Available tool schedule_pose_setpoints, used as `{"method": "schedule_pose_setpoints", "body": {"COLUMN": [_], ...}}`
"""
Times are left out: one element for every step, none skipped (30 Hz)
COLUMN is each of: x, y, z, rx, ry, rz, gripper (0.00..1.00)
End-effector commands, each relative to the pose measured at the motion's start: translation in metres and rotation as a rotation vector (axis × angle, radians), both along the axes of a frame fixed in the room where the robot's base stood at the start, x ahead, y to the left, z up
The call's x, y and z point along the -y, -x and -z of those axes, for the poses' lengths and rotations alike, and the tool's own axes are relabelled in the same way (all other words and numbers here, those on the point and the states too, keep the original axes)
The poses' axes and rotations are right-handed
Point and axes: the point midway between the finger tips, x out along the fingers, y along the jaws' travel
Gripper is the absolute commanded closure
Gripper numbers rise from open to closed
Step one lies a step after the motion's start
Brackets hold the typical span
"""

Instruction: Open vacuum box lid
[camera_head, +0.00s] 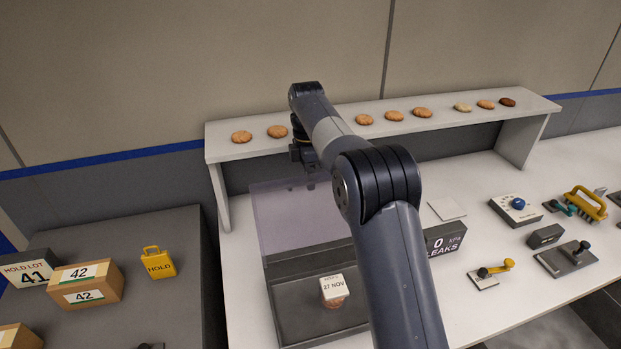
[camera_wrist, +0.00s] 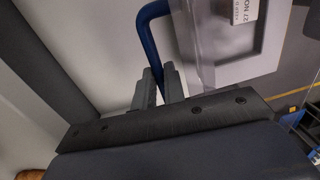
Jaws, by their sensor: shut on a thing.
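The vacuum box (camera_head: 285,312) is a dark, shallow box on the white bench. Its clear, tinted lid (camera_head: 300,220) stands raised along the back of the box, which lies open in front. A packet marked 27 NOV (camera_head: 335,290) is inside. My gripper (camera_head: 309,178) is at the lid's upper edge, partly hidden by my arm. In the wrist view my gripper (camera_wrist: 160,84) is shut on the blue lid handle (camera_wrist: 146,38), a curved bar beside the clear lid panel (camera_wrist: 198,50). The handle is not clear in the head view.
A white shelf (camera_head: 350,132) holding several biscuits runs behind the box.

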Motion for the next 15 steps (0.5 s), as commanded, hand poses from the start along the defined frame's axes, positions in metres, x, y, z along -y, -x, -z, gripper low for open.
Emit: {"method": "schedule_pose_setpoints", "body": {"x": [-0.0008,-0.0008,-0.0008,-0.0008,-0.0008,-0.0008,-0.0008,-0.0007,-0.0009,-0.0008,-0.0009,-0.001,-0.001,-0.0011,-0.0012], "y": [-0.0077,-0.0077,-0.0076,-0.0077,-0.0076,-0.0076,-0.0076,-0.0075,-0.0075,-0.0074,-0.0073,-0.0072,-0.0072,-0.0071,-0.0071], "z": [0.0074,0.0074,0.0075,0.0076,0.0076,0.0077,0.0077,0.0078,0.008,0.0082,0.0082,0.0083,0.0081,0.008,0.0076], "rx": [0.024,0.024,0.024,0.024,0.024,0.024,0.023,0.023,0.023,0.023,0.023,0.023,0.023,0.023,0.023], "ry": [-0.006,-0.006,-0.006,-0.006,-0.006,-0.006,-0.005,-0.005,-0.005,-0.005,-0.005,-0.005,-0.005,-0.005,-0.006], "rz": [0.002,0.002,0.002,0.002,0.002,0.002,0.002,0.002,0.002,0.002,0.002,0.002,0.002,0.001,0.001], "gripper": [1.0,1.0,1.0,1.0,1.0,1.0,1.0,0.86,0.83,0.82,0.8,0.77,0.76,0.77,0.8]}}
